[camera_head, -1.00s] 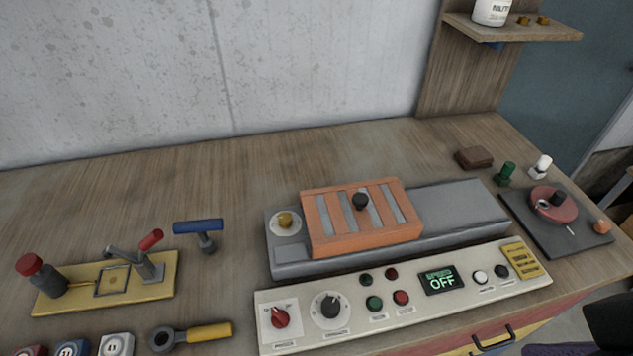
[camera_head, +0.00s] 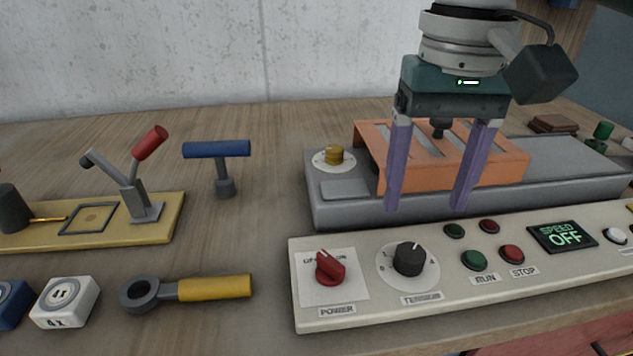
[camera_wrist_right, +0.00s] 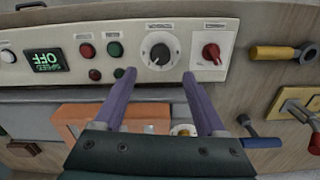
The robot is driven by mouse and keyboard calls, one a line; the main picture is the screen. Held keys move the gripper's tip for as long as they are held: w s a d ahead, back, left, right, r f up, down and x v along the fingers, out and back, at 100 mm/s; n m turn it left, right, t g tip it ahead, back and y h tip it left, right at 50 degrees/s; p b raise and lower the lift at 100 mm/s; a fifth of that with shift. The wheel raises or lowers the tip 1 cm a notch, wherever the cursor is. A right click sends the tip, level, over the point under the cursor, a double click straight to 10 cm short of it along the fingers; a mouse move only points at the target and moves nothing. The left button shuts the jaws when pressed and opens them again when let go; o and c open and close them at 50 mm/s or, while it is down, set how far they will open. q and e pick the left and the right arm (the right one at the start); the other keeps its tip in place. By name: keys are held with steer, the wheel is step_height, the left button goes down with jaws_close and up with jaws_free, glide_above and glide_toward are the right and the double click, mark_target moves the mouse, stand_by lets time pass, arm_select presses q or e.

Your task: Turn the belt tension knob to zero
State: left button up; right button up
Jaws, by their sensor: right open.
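The tension knob (camera_head: 409,259) is a black dial with a white pointer line on a round white scale, on the cream control panel (camera_head: 350,312). It also shows in the right wrist view (camera_wrist_right: 160,54), beyond and between the purple fingertips. My right gripper (camera_head: 425,208) is open and empty, fingers pointing down, in front of the orange guard and behind the knob in the head view. In the right wrist view the fingers (camera_wrist_right: 160,75) are spread wider than the knob and do not touch it. My left gripper is not in view.
The red power knob (camera_head: 331,268) sits left of the tension knob; green run (camera_head: 474,260) and red stop (camera_head: 512,254) buttons sit right. The display (camera_head: 562,236) reads SPEED OFF. The orange guard (camera_head: 500,172) stands on the grey machine (camera_head: 335,212). A yellow-handled wrench (camera_head: 215,288) lies left.

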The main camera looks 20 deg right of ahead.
mark_target(411, 251)
step_height(411, 251, down, 8)
steer(key=shift+f+b, duration=0.1)
steer(key=shift+b, duration=0.6)
steer(key=shift+c, duration=0.3)
jaws_close()
